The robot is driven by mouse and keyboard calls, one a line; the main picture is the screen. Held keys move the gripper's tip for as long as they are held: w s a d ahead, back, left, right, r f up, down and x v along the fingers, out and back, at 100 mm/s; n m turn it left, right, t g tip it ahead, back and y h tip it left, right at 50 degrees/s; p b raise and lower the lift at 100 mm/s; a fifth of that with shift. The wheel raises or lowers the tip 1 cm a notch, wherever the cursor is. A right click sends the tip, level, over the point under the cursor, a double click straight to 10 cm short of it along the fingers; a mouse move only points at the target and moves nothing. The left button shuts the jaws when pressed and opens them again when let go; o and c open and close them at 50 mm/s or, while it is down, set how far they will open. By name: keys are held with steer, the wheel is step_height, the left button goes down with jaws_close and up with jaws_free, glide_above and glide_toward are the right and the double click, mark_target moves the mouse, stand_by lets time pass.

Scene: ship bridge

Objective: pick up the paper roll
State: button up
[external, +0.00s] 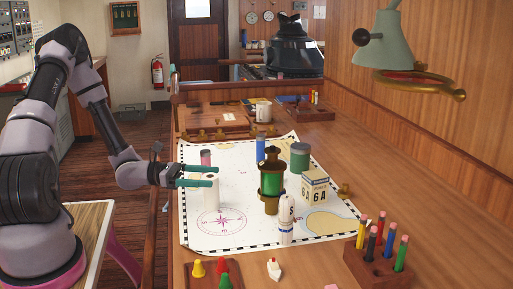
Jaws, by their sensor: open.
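The paper roll (204,197) is a white upright cylinder with a small dark hole in its top. It stands on the left part of the nautical chart (232,221). My gripper (216,175) has teal fingers and is open. It comes in from the left, level, with its fingers at the height of the roll's top. In the picture one finger passes behind the top and the other crosses in front of it. From this one view I cannot tell whether either finger touches the roll.
A pinkish cylinder (206,157) stands just behind my gripper. A green lantern (271,182), a blue cylinder (260,147), a dark green can (300,157), a carton (315,188) and a white bottle (286,220) stand to the right. A pencil block (378,262) is front right.

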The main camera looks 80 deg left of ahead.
steer(key=x, duration=0.4)
steer(key=shift+w+d+f, duration=0.15)
steer(key=shift+w, duration=0.1)
jaws_close()
